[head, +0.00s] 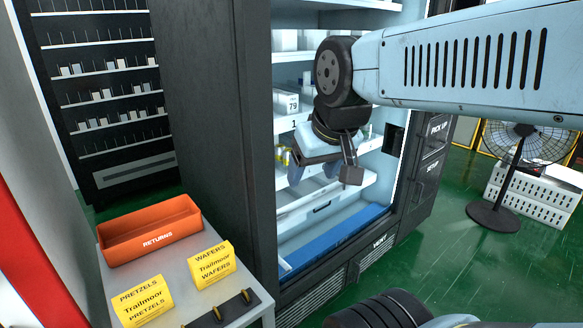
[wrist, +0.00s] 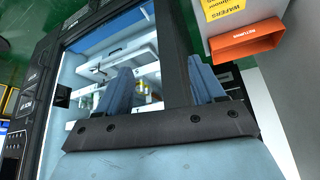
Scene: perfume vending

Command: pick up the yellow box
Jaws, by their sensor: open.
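Two yellow boxes stand on a light counter at the lower left of the head view. One is labelled Trailmoor Pretzels (head: 142,301) and the other Trailmoor Wafers (head: 213,265). Part of the Wafers box also shows at the top of the wrist view (wrist: 222,9); the Pretzels box is not visible there. My gripper (head: 312,172) is in front of the open lit cabinet, right of the boxes and above them. Its two blue fingers are apart in the wrist view (wrist: 160,66), with nothing held between them.
An orange returns bin (head: 150,238) sits on the counter (head: 190,300) behind the boxes. A dark holder (head: 228,310) is at the counter's front. The vending cabinet's dark side panel (head: 222,130) stands between counter and gripper. A fan (head: 510,170) stands on the floor at right.

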